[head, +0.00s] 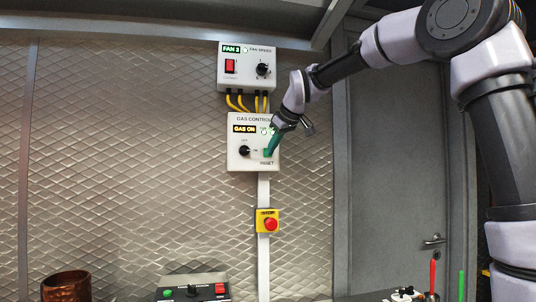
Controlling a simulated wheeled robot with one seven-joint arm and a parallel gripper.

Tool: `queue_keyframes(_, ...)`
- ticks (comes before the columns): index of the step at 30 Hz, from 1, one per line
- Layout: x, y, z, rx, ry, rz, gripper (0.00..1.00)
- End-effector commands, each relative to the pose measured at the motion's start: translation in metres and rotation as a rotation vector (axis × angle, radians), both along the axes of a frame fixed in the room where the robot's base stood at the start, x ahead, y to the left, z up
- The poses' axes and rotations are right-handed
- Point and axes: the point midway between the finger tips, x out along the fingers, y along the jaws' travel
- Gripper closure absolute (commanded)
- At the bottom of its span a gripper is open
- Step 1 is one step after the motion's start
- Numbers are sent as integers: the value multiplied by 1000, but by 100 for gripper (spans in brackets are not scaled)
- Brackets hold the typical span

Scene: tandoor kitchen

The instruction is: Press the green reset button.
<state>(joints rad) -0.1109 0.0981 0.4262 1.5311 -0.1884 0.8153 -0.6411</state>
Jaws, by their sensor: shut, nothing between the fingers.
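The green reset button (266,154) sits at the lower right of the white gas control box (238,163), above the label RESET. The box's display reads GAS ON, with small green lights beside it and a black knob at the left. My gripper (270,149) reaches in from the upper right, its shut, empty fingers pointing down and left at the button. The fingertips are at the button and cover part of it; I cannot tell whether they touch it or press it in.
A fan speed box (247,50) reading FAN 3 is above, joined by yellow cables (240,102). A red stop button (270,224) on a yellow plate is below. A small black panel (193,292) and a brown pot (66,287) are at the bottom. A grey door (395,165) is right.

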Motion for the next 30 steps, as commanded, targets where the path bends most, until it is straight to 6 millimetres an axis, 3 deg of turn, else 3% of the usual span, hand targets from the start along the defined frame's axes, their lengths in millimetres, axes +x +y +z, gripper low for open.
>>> queue_keyframes(16,-45,-13,1,0,0,-1,100)
queue_keyframes(30,-48,-14,0,0,0,0,100)
